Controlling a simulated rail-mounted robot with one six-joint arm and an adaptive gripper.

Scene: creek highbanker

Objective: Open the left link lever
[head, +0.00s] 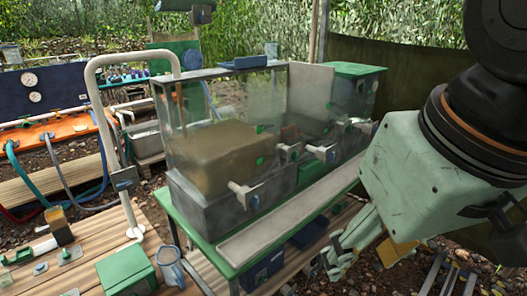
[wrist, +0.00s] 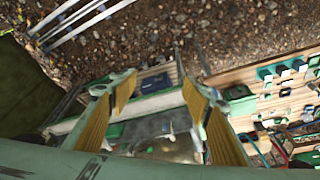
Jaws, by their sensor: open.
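A clear-walled tank (head: 235,110) with a brown block inside stands on a green-framed bench. Short white stubs with small blue handles stick out of its front: a left one (head: 246,194), a middle one (head: 321,153) and one farther right (head: 357,126). I cannot tell which of them is the left link lever, nor their settings. My gripper (head: 345,248) hangs at the lower right, beyond the bench's front edge and apart from the handles. In the wrist view my gripper (wrist: 155,92) is open, with nothing between its yellow-padded fingers.
A pale board (head: 285,213) runs along the bench front. A bent pale pipe (head: 100,115) rises at the left. A green box (head: 126,271) and a grey-blue mug (head: 170,265) stand on the wooden table. Gravel (wrist: 200,30) shows beyond the fingers.

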